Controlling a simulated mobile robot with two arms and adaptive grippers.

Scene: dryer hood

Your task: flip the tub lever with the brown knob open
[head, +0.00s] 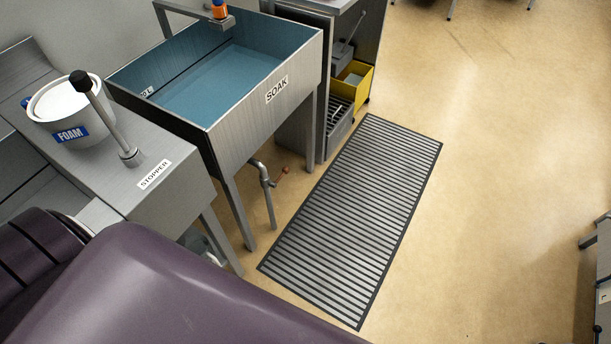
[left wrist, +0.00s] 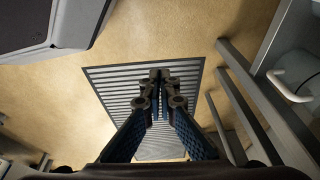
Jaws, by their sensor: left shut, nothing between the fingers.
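A soak tub (head: 224,125) labelled SOAK stands at the upper left of the head view, with blue inside. Under it is a drain pipe (head: 265,182) with a short lever ending in a small brown knob (head: 285,170). The lever points up to the right. A second, longer lever with a black knob (head: 81,81) leans over the counter beside the STOPPER label (head: 155,174). My left gripper (left wrist: 161,76) shows only in the left wrist view, shut and empty, with the slatted mat behind it. It is apart from the brown-knob lever, which I cannot make out there. My right gripper is in neither view.
The slatted mat (head: 352,220) lies on the floor right of the tub, with open floor (head: 480,160) beyond. A FOAM pot (head: 67,107) is on the counter. A yellow bin (head: 356,82) stands behind the tub. Tub legs (head: 238,208) stand near the drain pipe.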

